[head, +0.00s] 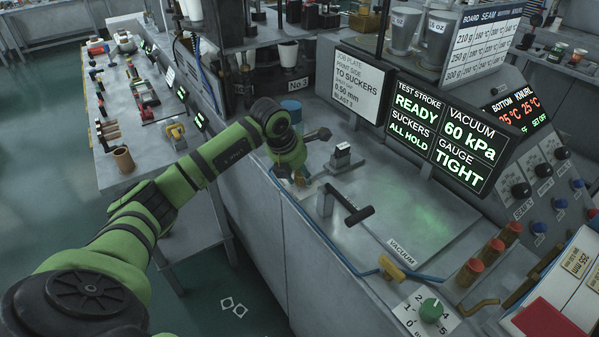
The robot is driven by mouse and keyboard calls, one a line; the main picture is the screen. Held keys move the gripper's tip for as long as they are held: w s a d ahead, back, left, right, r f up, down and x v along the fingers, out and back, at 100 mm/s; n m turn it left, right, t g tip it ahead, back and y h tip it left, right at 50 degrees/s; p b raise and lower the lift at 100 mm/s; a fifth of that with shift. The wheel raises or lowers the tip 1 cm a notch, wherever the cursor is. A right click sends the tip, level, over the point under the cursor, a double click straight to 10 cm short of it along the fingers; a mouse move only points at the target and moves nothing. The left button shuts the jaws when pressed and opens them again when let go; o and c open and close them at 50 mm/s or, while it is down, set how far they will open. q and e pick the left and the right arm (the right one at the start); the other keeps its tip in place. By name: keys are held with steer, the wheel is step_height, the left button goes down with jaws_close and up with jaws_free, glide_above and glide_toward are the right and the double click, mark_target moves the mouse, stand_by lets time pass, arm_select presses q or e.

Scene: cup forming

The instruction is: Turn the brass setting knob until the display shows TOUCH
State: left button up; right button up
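The display (440,130) stands at the back right of the bench. It reads TEST STROKE READY, SUCKERS ALL HOLD, VACUUM 60 kPa and GAUGE TIGHT. My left arm comes in from the left and bends down at the wrist, with my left gripper (297,178) low at the left end of the metal bench top. A small brass-coloured part shows at its fingertips and may be the setting knob, mostly hidden by the gripper. I cannot tell whether the fingers touch it or are closed on it. My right gripper is not in view.
A black-handled lever (357,214) and a small metal block (342,158) stand right of the gripper. A yellow valve handle (391,267), green dial (431,310) and several red-capped posts lie towards the front right. The bench plate (420,215) is mostly clear.

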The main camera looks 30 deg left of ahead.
arm_select(q)
steer(key=shift+w+d, duration=0.1)
steer(key=shift+d, duration=0.05)
steer(key=n+y+b, duration=0.1)
steer(key=n, duration=0.1)
steer(key=shift+r+n+b, duration=0.1)
steer(key=shift+n+b, duration=0.2)
steer(key=shift+n, duration=0.1)
steer(key=shift+w+r+n, duration=0.1)
steer(key=shift+r+n, duration=0.05)
steer(key=shift+n, duration=0.45)
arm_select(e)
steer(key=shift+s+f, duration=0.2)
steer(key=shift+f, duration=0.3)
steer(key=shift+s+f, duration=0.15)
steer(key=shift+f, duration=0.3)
arm_select(q)
steer(key=o, duration=1.1)
steer(key=shift+c, duration=0.2)
steer(key=shift+w+d, duration=0.1)
steer(key=shift+d, duration=0.05)
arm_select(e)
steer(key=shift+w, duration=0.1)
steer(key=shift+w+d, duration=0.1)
